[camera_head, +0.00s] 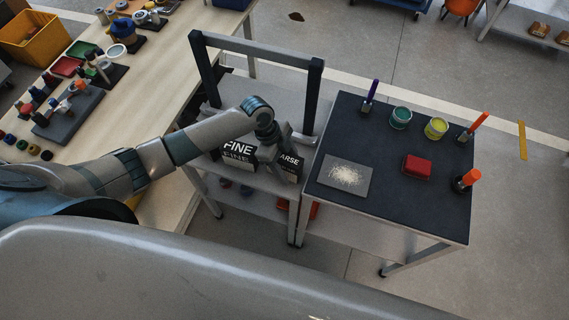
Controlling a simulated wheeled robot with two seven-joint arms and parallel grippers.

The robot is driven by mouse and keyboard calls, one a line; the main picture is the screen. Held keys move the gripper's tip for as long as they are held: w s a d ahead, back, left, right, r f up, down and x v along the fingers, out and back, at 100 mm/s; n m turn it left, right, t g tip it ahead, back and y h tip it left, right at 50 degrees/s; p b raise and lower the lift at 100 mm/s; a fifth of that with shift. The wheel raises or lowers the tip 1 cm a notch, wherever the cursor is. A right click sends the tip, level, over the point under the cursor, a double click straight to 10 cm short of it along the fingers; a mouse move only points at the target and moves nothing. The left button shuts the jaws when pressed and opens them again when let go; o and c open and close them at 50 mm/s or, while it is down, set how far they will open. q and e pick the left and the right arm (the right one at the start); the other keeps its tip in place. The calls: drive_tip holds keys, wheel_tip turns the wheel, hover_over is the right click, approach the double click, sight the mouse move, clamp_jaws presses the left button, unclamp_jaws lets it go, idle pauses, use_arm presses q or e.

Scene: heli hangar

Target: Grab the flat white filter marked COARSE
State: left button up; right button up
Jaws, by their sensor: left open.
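The filter marked COARSE (291,164) stands on the small grey stand beside the dark-topped table. Only the letters "ARSE" show, white on a dark face; my left gripper covers the rest. My left gripper (273,157) is open, pointing down at the left part of this filter. I cannot tell whether its fingers touch it or are around it. A second item marked FINE (237,151) stands just left of it, partly under my left arm. My right gripper is not in view.
A dark upright frame (256,50) rises behind the filters. The dark-topped table (400,217) on the right holds a grey plate with pale grains (344,177), a red block (416,167), two open cans and several upright tools. A cluttered wooden bench (150,85) runs along the left.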

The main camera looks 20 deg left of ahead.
sight(288, 161)
use_arm(q)
drive_tip(key=shift+f, duration=0.25)
idle(0.4)
drive_tip(key=shift+c, duration=0.6)
drive_tip(key=c, duration=1.2)
drive_tip(key=shift+o, duration=0.2)
drive_tip(key=shift+r, duration=0.1)
drive_tip(key=shift+r, duration=0.15)
drive_tip(key=shift+w+r, duration=0.1)
drive_tip(key=shift+r, duration=0.4)
drive_tip(key=r+b, duration=0.1)
drive_tip(key=r, duration=0.2)
drive_tip(key=shift+s+r+b, duration=0.15)
drive_tip(key=shift+s+b, duration=0.2)
drive_tip(key=shift+s, duration=0.05)
drive_tip(key=s+d+r+b, duration=0.1)
drive_tip(key=s+r+b, duration=0.1)
drive_tip(key=s+r, duration=0.4)
drive_tip(key=s, duration=0.5)
drive_tip(key=shift+r, duration=0.4)
